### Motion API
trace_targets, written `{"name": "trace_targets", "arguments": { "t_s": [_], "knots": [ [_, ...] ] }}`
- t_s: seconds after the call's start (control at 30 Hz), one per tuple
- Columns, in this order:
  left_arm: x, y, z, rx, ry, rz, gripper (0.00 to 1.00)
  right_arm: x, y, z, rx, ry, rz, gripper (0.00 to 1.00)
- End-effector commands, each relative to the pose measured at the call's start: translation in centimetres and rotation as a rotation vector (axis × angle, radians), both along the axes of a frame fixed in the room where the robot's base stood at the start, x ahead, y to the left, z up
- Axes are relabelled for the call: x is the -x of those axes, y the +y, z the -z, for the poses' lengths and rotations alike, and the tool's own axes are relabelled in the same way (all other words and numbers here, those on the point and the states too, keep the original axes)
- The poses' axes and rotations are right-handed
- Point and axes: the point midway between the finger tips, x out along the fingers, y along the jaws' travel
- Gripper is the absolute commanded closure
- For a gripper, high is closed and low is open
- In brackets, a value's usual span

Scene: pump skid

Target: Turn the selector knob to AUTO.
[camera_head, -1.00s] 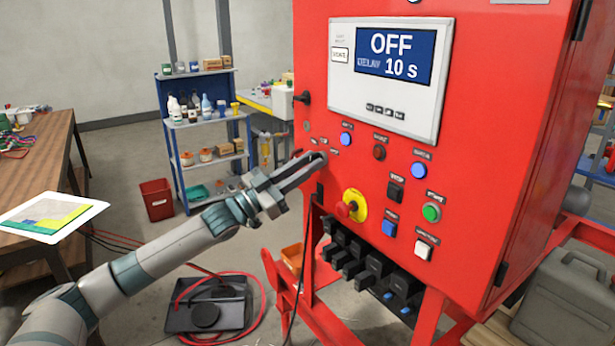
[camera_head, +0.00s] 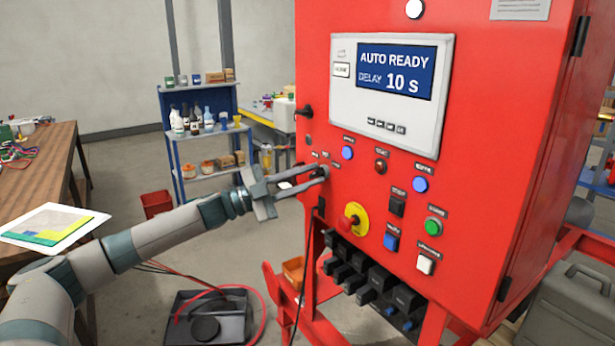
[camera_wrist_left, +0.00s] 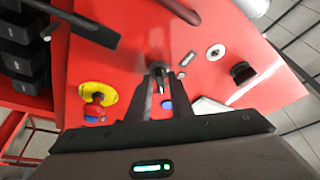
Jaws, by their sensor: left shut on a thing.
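The small dark selector knob (camera_head: 325,173) sits on the left part of the red control cabinet's front, below the screen. My left gripper (camera_head: 321,174) reaches it from the left, with its fingers shut on the knob and covering most of it. The wrist view also shows the two fingertips (camera_wrist_left: 159,74) closed around the knob, against the red panel. The cabinet's screen (camera_head: 394,72) reads AUTO READY, with DELAY 10 s under it. The labels around the knob are too small to read. My right gripper is not in view.
A red emergency stop on a yellow disc (camera_head: 353,219) sits below the knob. A blue lamp (camera_head: 348,152) and a green button (camera_head: 433,227) are nearby on the panel. Dark connectors (camera_head: 370,280) line the cabinet's lower edge. Open floor lies left of the cabinet.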

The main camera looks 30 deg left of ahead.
Motion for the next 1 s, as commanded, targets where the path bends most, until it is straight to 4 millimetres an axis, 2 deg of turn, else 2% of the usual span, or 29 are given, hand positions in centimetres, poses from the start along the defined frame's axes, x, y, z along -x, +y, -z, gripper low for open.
{"name": "trace_targets", "arguments": {
  "t_s": [0.4, 0.43, 0.47, 1.0],
  "knots": [
    [0.0, -0.01, -0.02, -0.009, -0.005, -0.001, 1.0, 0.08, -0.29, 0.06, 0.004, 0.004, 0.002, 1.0],
    [0.0, 0.0, -0.03, -0.009, -0.005, -0.001, 0.76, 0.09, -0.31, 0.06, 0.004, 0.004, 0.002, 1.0],
    [0.0, 0.0, -0.03, -0.009, -0.005, -0.001, 0.72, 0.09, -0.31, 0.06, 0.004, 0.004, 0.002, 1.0],
    [0.49, 0.45, 0.3, -0.009, -0.004, -0.001, 0.72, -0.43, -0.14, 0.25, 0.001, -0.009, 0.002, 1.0]
  ]
}}
